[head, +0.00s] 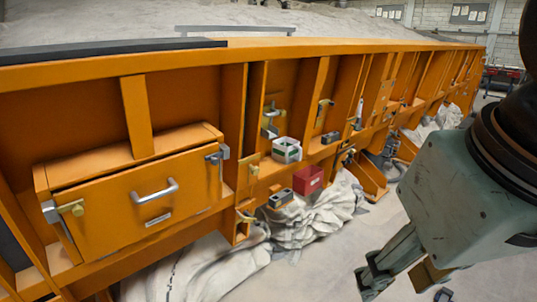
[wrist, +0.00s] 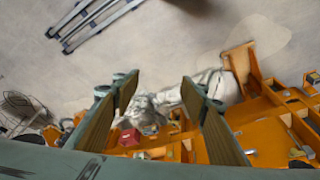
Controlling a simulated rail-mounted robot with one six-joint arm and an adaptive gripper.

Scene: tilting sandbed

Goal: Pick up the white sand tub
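The white tub (head: 287,150), with green showing inside its top, sits on the ledge of the orange sandbed wall near the middle of the head view. I cannot make it out surely in the wrist view. My gripper (head: 407,288) is at the lower right of the head view, well to the right of the tub and apart from it. In the wrist view my gripper (wrist: 160,88) has its two fingers wide apart with nothing between their tips.
A red tub (head: 307,180) stands just below the white one; it also shows in the wrist view (wrist: 129,137). A small grey box (head: 281,198) and latches line the wall. A drawer (head: 120,205) is at left.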

